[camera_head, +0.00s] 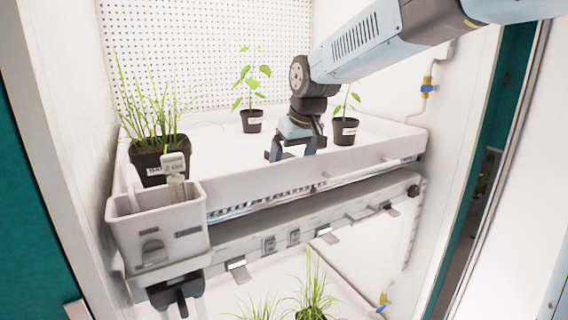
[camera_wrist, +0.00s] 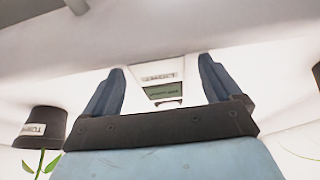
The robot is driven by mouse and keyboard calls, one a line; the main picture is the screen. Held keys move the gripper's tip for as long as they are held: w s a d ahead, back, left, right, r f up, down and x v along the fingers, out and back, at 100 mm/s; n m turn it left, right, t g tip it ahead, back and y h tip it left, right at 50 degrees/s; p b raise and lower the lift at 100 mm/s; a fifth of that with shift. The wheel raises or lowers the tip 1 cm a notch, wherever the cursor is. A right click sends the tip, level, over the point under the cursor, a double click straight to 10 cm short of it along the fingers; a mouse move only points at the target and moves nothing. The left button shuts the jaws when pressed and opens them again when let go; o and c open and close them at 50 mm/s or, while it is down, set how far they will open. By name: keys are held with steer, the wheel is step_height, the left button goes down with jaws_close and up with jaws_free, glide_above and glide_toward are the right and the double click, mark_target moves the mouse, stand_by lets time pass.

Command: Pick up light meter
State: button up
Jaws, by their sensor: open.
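The light meter is a small white device with a dark greenish screen and a printed label. In the wrist view the light meter (camera_wrist: 163,80) shows upside down between my two fingertips, on or just over a white surface. I cannot tell how far it is beyond the fingertips. My gripper (camera_head: 293,153) is open and points down over the white tray of the upper shelf, with its fingers apart; it also shows in the wrist view (camera_wrist: 162,82). In the head view I cannot make out the light meter behind my gripper.
On the white tray (camera_head: 240,175) stand a grassy pot (camera_head: 160,158) at left, a seedling pot (camera_head: 251,121) at back and another seedling pot (camera_head: 345,131) close to my gripper's right.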

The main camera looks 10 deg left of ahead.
steer(key=shift+w+f, duration=0.1)
steer(key=shift+f, duration=0.2)
steer(key=c, duration=1.3)
